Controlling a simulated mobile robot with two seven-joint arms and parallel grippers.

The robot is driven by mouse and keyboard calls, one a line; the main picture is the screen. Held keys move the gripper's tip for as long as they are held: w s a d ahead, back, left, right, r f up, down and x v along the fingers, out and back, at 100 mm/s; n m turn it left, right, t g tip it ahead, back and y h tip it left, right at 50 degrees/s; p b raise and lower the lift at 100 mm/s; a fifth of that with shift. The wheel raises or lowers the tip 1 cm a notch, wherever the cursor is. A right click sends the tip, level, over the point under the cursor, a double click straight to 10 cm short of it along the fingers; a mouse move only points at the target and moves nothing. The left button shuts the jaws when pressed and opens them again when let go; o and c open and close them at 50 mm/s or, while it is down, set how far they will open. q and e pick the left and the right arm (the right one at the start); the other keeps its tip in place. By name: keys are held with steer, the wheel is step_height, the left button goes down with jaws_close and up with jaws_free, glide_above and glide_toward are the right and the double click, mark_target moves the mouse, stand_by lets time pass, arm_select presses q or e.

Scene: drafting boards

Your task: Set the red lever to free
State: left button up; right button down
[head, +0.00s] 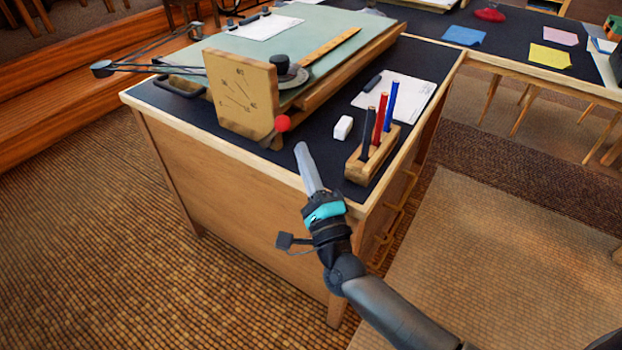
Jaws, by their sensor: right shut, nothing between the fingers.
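The red lever knob (283,123) sits at the lower right corner of a wooden plate (240,92) with dark scale marks. The plate stands upright at the front of the tilted green drafting board (300,35). My right gripper (302,150) is shut and empty. Its fingertips appear just below and to the right of the red knob in the picture, with a small gap between them. My left gripper is not in view.
A wooden pen block (371,156) with black, red and blue pens stands right of my gripper. A white eraser (343,127) and paper (410,95) lie on the dark desk top. A thin-armed lamp (103,69) reaches out left. Bare desk surface lies around the eraser.

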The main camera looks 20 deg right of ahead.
mark_target(274, 132)
steer(key=shift+x, duration=1.65)
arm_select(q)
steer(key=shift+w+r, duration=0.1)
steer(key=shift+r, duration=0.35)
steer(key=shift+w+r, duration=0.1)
arm_select(e)
steer(key=shift+r, duration=0.15)
